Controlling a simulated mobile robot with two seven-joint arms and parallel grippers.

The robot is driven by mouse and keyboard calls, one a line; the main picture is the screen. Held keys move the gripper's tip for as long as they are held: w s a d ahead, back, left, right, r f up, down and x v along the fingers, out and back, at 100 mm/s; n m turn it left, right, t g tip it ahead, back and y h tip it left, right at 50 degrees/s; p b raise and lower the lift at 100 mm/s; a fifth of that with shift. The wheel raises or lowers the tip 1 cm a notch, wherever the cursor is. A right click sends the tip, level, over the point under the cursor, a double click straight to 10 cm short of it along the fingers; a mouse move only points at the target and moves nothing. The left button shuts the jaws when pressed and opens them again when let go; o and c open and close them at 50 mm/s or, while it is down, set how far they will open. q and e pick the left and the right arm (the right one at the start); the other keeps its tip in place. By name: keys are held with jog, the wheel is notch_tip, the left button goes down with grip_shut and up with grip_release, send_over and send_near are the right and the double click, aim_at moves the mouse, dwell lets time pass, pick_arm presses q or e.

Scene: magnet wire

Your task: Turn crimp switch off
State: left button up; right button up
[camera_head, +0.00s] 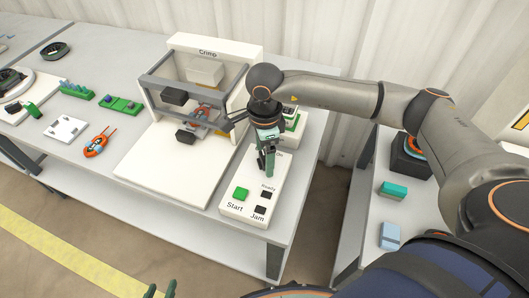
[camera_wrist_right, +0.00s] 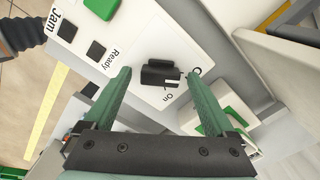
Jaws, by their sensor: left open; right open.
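The crimp switch (camera_wrist_right: 160,73) is a black rocker on a white control panel (camera_head: 233,212), with an "On" label beside it and another label partly hidden. In the right wrist view it lies between the fingertips of my right gripper (camera_wrist_right: 157,76). The fingers are open, one on each side, with no clear contact. In the head view my right gripper (camera_head: 267,163) points down over the back of the panel and hides the switch. My left gripper (camera_head: 161,291) shows only its green fingertips at the bottom edge, apart and empty.
The panel also has a green Start button (camera_head: 241,194) and black Ready (camera_head: 266,194) and Jam (camera_head: 260,210) squares. The white crimp machine (camera_head: 160,125) stands left of it. An orange tool (camera_head: 97,143) lies further left. A second table is at the right.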

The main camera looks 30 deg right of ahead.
notch_tip(320, 180, up, 12)
jog(key=shift+r+p, duration=0.25)
jog(key=shift+p, duration=0.05)
dwell(0.6)
